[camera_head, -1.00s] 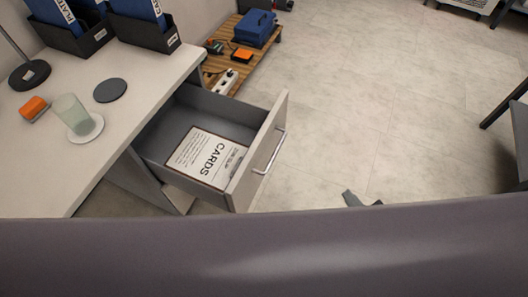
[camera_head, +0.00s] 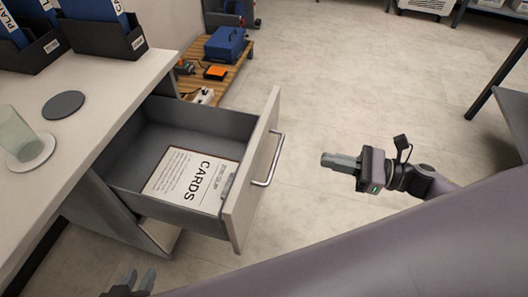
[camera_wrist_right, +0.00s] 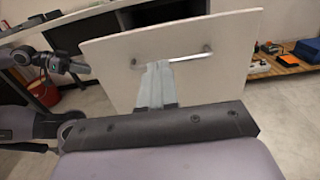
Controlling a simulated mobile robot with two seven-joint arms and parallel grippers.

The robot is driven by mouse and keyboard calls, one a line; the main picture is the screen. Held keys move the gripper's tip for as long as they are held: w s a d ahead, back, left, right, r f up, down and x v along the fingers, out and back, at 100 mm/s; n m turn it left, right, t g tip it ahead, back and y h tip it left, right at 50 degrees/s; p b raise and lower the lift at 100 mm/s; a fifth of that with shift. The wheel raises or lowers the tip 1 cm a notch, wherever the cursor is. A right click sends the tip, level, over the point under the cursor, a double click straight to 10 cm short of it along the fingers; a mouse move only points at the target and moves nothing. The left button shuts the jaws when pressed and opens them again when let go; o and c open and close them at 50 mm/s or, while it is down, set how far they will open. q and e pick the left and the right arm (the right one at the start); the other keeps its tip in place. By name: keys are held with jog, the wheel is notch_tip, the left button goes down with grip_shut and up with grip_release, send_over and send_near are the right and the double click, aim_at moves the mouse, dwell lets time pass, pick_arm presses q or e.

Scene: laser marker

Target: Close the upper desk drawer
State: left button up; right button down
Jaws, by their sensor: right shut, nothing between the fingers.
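The upper desk drawer (camera_head: 250,185) stands pulled out of the desk, with a pale front and a metal bar handle (camera_head: 270,165). Its grey inside is visible. My right gripper (camera_head: 325,160) is shut and empty, to the right of the handle and apart from it in the head view. In the right wrist view its fingers (camera_wrist_right: 157,68) point toward the drawer front (camera_wrist_right: 115,65) and overlap the handle (camera_wrist_right: 187,57) in the picture. My left gripper (camera_head: 138,277) is at the bottom edge, below the drawer, with its two fingers apart; its wrist is partly cut off.
A white CARDS box (camera_head: 190,180) lies in the drawer. On the desk (camera_head: 90,110) are a glass (camera_head: 15,135), a dark coaster (camera_head: 63,105) and blue binders in holders. A wooden pallet (camera_head: 190,85) with tools stands behind. Floor right of the drawer is clear.

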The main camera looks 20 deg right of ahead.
aim_at(259, 145)
jog(key=x, duration=1.2)
jog(key=shift+w+a, duration=0.55)
jog(key=shift+a, duration=0.2)
pick_arm(q)
jog(key=shift+d+r, duration=0.2)
jog(key=shift+r, duration=0.05)
